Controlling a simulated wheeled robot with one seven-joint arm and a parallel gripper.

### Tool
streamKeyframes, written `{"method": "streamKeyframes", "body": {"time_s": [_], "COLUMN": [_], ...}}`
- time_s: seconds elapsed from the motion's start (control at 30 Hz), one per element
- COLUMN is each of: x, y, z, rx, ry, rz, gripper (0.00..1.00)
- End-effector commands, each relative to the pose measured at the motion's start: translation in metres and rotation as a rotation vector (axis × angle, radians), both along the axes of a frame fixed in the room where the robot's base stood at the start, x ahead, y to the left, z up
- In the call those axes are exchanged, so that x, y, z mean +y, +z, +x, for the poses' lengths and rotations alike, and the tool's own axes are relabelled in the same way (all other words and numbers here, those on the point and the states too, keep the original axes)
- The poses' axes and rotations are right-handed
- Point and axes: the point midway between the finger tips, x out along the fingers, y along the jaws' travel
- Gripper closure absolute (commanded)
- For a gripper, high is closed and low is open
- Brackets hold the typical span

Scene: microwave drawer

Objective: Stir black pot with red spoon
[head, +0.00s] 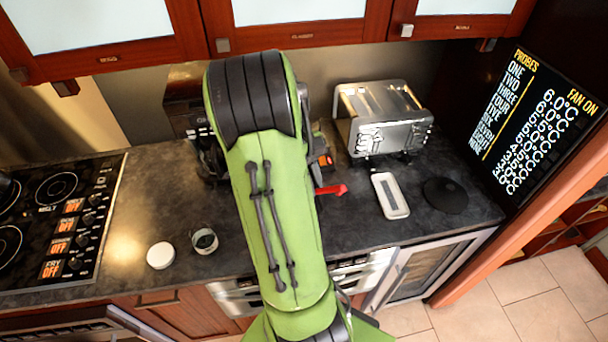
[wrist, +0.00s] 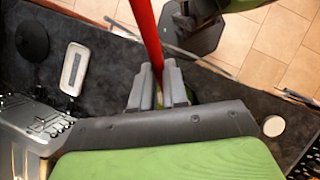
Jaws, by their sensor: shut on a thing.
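My gripper (wrist: 158,88) is shut on the red spoon (wrist: 147,35) in the wrist view, its long red shaft running up from between the fingers to the top edge. In the head view my green arm hides most of the gripper, and a red end of the spoon (head: 331,189) shows to the right of the arm above the counter. A dark rounded thing (head: 6,187) at the far left edge, on the stove, may be the black pot; it is cut off, so I cannot tell. The spoon is far from it.
The black stove (head: 75,215) is at left. A white round lid (head: 160,255) and a small open jar (head: 204,241) stand near the counter's front edge. A silver toaster (head: 382,118), a white tray (head: 390,195) and a black disc (head: 445,195) are at right.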

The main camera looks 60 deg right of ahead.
Motion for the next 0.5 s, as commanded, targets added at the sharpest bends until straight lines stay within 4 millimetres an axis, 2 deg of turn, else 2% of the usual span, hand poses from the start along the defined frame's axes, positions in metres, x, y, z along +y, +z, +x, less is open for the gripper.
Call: {"method": "streamKeyframes", "body": {"time_s": [0.5], "x": [0.014], "y": [-0.025], "z": [-0.043], "rx": [-0.001], "ry": [-0.002], "rz": [0.001], "gripper": [1.0]}}
